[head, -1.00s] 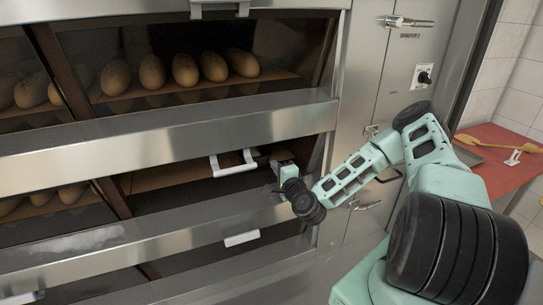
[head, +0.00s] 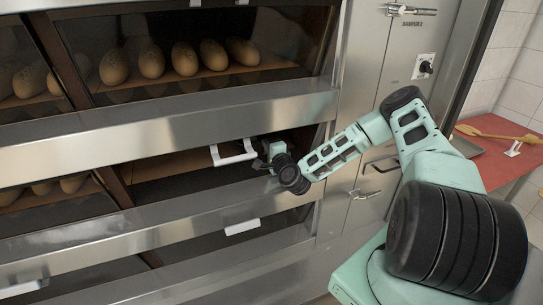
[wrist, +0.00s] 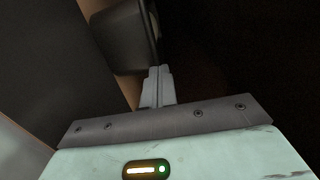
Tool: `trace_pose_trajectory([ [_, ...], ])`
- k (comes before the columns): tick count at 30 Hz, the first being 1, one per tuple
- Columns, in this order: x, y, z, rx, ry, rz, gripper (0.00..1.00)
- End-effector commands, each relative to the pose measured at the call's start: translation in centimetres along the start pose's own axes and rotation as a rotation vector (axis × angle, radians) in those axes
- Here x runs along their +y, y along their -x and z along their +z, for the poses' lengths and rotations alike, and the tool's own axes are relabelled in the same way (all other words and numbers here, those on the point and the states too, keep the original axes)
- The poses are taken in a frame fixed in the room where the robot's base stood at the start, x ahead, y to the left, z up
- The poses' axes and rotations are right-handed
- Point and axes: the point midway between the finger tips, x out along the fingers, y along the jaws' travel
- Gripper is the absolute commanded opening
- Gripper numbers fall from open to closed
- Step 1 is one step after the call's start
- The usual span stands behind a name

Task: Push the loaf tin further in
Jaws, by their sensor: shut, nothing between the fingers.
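The loaf tin (wrist: 120,38) is a dark grey box with a rounded corner at the top of the wrist view, on a tan deck strip. My gripper (wrist: 157,72) is shut and empty. Its fingertips lie at the tin's near right corner; I cannot tell whether they touch it. In the head view my gripper (head: 260,163) reaches into the right end of the middle oven opening, just right of a white handle (head: 234,152). The tin cannot be made out clearly there, behind my gripper and the oven front.
The steel oven front (head: 170,130) runs above the opening, and a lower steel ledge (head: 160,228) runs below it. Loaves (head: 185,60) lie in the upper deck. The right side of the wrist view is dark and shows nothing clear. A red table (head: 490,165) stands at the far right.

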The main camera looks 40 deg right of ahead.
Motion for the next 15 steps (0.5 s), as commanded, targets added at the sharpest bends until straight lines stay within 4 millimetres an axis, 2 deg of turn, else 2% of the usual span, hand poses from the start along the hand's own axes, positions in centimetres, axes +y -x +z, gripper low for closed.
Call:
trace_pose_trajectory([
  [1, 0.6, -1.1, 0.0, -0.001, 0.004, -0.004, 0.00],
  [3, 0.5, -2.2, 0.0, 0.000, 0.004, -0.003, 0.00],
  [6, 0.3, -3.3, 0.0, 0.001, 0.000, -0.002, 0.00],
  [15, 0.0, -3.7, 0.0, 0.000, -0.002, 0.000, 0.00],
])
